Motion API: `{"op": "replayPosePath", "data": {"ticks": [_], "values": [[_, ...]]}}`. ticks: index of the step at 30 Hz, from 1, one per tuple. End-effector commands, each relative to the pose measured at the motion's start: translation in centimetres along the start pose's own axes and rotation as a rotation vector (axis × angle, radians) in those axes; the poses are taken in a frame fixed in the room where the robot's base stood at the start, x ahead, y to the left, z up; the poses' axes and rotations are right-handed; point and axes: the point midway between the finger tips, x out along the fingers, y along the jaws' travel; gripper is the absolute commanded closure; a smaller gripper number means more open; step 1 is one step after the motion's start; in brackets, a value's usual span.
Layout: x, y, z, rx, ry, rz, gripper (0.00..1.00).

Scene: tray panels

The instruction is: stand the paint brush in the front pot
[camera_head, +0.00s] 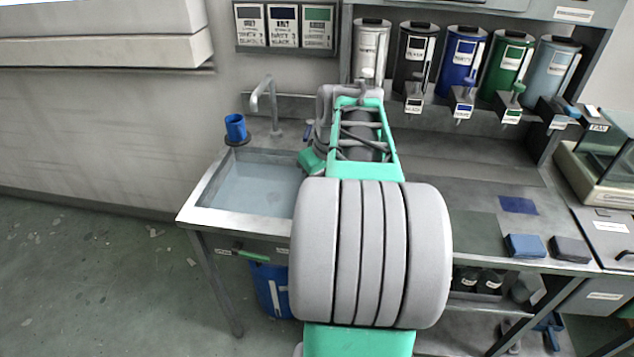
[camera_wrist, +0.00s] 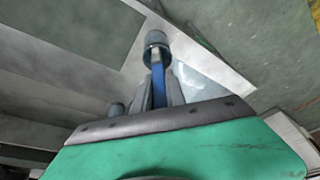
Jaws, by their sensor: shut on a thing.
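In the wrist view my gripper (camera_wrist: 159,82) is shut on a slim blue thing, which looks like the handle of the paint brush (camera_wrist: 158,84). The far end of the brush runs up to a round grey-blue cylinder (camera_wrist: 157,42), which may be a pot. I cannot tell whether the brush is inside it, touching it or only in front of it. In the head view a blue pot (camera_head: 236,127) stands in a dark ring at the back left corner of the sink. My arm hides most of the bench middle there, and my fingers cannot be made out.
The sink (camera_head: 254,187) holds water, with a tap (camera_head: 268,100) behind it. Several paint dispensers, including a blue one (camera_head: 461,62), line the back right. A blue block (camera_head: 525,246) and a dark block (camera_head: 571,249) lie at the bench's right front.

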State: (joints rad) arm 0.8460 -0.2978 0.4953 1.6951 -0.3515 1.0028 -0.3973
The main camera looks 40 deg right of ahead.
Motion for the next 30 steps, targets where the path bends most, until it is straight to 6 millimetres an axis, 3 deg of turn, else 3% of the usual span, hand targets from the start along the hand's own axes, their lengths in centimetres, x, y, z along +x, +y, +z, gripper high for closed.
{"op": "replayPosePath", "data": {"ticks": [10, 11, 20, 30], "values": [[0.52, 0.0, 0.15, 0.0, 0.0, 0.0, 1.0], [0.52, 0.01, 0.15, 0.0, 0.0, 0.0, 0.83], [0.52, 0.01, 0.16, 0.0, 0.0, 0.0, 0.59], [-0.36, 0.08, 0.14, 0.001, 0.001, 0.002, 0.59]]}}
